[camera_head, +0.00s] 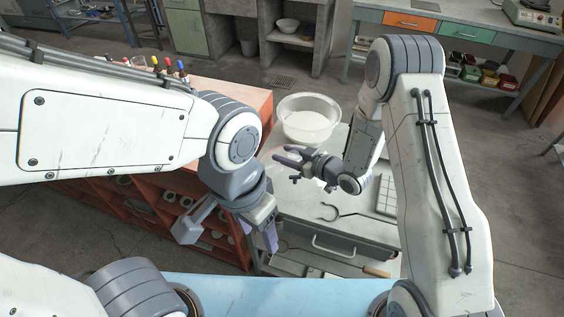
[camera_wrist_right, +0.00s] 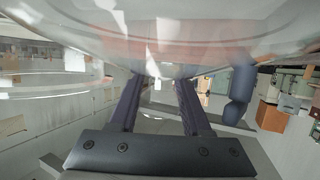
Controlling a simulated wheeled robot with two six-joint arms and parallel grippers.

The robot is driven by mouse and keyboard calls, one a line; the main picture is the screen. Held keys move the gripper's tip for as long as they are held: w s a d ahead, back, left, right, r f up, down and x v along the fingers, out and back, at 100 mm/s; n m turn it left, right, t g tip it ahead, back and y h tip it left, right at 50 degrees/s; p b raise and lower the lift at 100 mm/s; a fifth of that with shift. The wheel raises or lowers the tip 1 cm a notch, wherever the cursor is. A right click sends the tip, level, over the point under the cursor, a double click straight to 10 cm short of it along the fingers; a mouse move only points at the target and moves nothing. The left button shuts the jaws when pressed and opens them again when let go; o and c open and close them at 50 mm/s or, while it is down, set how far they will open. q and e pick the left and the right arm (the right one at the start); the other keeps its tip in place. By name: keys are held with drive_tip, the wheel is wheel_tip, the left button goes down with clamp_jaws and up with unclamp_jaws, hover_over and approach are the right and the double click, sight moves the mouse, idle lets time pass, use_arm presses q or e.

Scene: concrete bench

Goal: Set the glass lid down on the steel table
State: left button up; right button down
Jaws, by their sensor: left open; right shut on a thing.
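The glass lid (camera_wrist_right: 160,30) is clear and fills the top of the right wrist view, right at my fingertips. My right gripper is shut on the lid, but the exact grip is hard to see through the glass. The grey steel table (camera_head: 345,234) lies beneath and to the right of that gripper. My left gripper (camera_head: 262,232) is open and empty, at the table's left edge.
A dark curved tool (camera_head: 330,212) and a pale gridded block (camera_head: 387,196) lie on the table, whose front middle is fairly clear. An orange workbench (camera_head: 235,96) with several screwdrivers stands left. A light-blue surface (camera_head: 270,292) is nearest me.

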drive_tip(key=shift+x, duration=0.8)
wheel_tip(320, 180, down, 4)
drive_tip(key=shift+s+a+r+p, duration=0.1)
drive_tip(key=shift+s+p, duration=0.05)
drive_tip(key=shift+p, duration=0.25)
drive_tip(key=shift+f, duration=0.25)
drive_tip(key=shift+f, duration=0.15)
drive_tip(key=shift+c, duration=1.8)
unclamp_jaws()
